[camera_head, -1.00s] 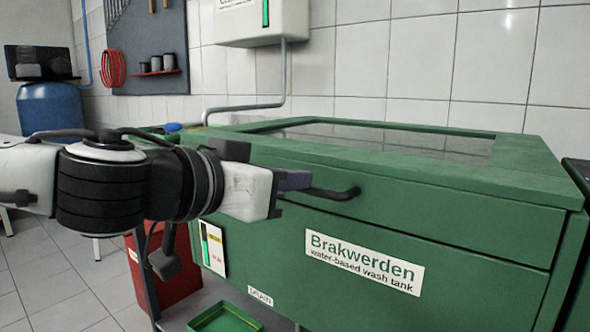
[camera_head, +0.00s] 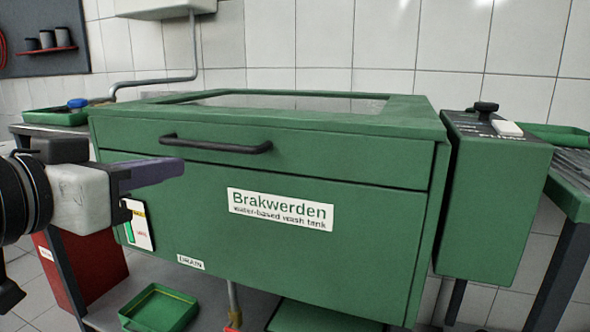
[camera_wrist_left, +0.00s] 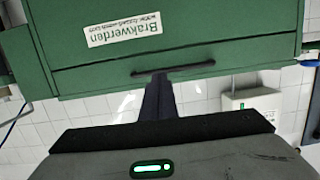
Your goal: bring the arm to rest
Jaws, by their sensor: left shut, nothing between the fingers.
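My left gripper (camera_head: 165,172) comes in from the left in the head view, in front of the left part of the green wash tank (camera_head: 330,255). Its fingers are shut with nothing between them. In the left wrist view the shut fingers (camera_wrist_left: 158,98) point at the tank front, which shows upside down, with their tips near the black handle (camera_wrist_left: 172,69). In the head view the fingers lie below and left of the handle (camera_head: 215,144), apart from it in the picture. My right gripper is not in view.
A green control box (camera_head: 495,200) stands right of the tank, with a dark-legged table (camera_head: 572,200) beyond it. A green tray (camera_head: 158,309) sits low under the tank. A red bin (camera_head: 82,265) stands at lower left.

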